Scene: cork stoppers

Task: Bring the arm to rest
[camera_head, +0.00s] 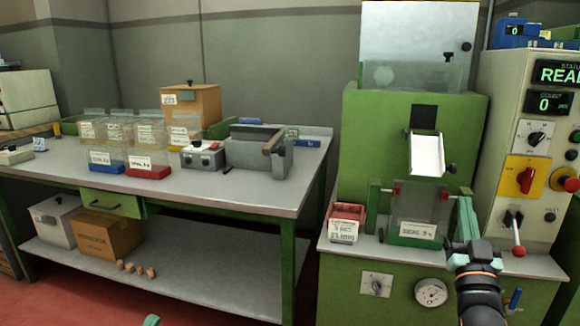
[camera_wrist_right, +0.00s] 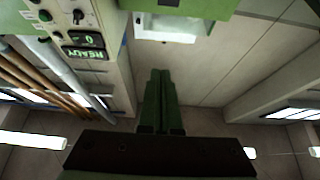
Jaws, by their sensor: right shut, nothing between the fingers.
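My right arm rises from the lower right of the head view, in front of the green machine (camera_head: 355,120). My right gripper (camera_head: 465,203) points upward beside the clear labelled bin (camera_head: 420,212) on the machine's ledge. In the right wrist view its two dark green fingers (camera_wrist_right: 160,74) lie together, shut with nothing between them. Whether the gripper touches the machine cannot be told. A small teal tip at the bottom edge of the head view seems to be my left gripper (camera_head: 151,321); the rest of it is out of frame.
A control cabinet (camera_head: 495,150) reading READY and 0 stands right of the machine. A red-edged box (camera_head: 346,222) sits on the ledge. The workbench (camera_head: 230,195) at left carries bins and a grey fixture (camera_head: 258,152). Several corks (camera_head: 135,269) lie on its lower shelf.

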